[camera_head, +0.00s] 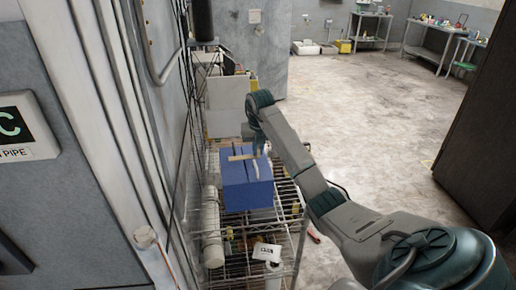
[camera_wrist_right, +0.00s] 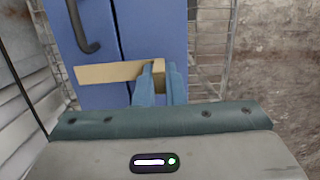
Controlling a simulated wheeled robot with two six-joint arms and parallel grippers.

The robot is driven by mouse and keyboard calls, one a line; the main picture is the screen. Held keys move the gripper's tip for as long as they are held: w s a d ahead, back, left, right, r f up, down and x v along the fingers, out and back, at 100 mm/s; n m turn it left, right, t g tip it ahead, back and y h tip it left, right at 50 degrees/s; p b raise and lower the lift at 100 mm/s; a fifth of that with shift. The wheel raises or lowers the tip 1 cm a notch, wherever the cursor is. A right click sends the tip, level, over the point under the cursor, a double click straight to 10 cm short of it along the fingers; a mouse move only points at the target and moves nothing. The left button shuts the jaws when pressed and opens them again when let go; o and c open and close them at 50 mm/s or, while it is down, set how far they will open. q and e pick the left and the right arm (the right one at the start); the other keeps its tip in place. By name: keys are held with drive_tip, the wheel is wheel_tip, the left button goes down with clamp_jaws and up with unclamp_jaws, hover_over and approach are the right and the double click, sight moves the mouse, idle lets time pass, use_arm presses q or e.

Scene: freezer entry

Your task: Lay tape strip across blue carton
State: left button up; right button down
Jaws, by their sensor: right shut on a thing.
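The blue carton (camera_head: 247,190) stands on a wire rack in the head view. Its blue face (camera_wrist_right: 150,30) fills the upper middle of the right wrist view, with a dark seam and a dark hooked shape on it. The tan tape strip (camera_wrist_right: 105,73) lies sideways in front of the carton's face, its right end between my right fingers. In the head view the strip (camera_head: 241,157) shows over the carton's top. My right gripper (camera_wrist_right: 160,72) is shut on the strip; in the head view (camera_head: 262,150) it is at the carton's top. I cannot tell whether strip and carton touch. My left gripper is out of view.
The wire rack (camera_head: 284,200) holds a white cylinder (camera_head: 212,225) left of the carton and a white bottle (camera_head: 273,275) below. Pale bins (camera_head: 226,93) stand behind. A wall and pipes close off the left. Floor on the right (camera_head: 370,120) is clear.

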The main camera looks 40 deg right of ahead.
drive_tip(key=shift+f+b, duration=0.45)
drive_tip(key=shift+f, duration=0.55)
drive_tip(key=c, duration=1.4)
unclamp_jaws()
drive_tip(key=shift+c, duration=0.2)
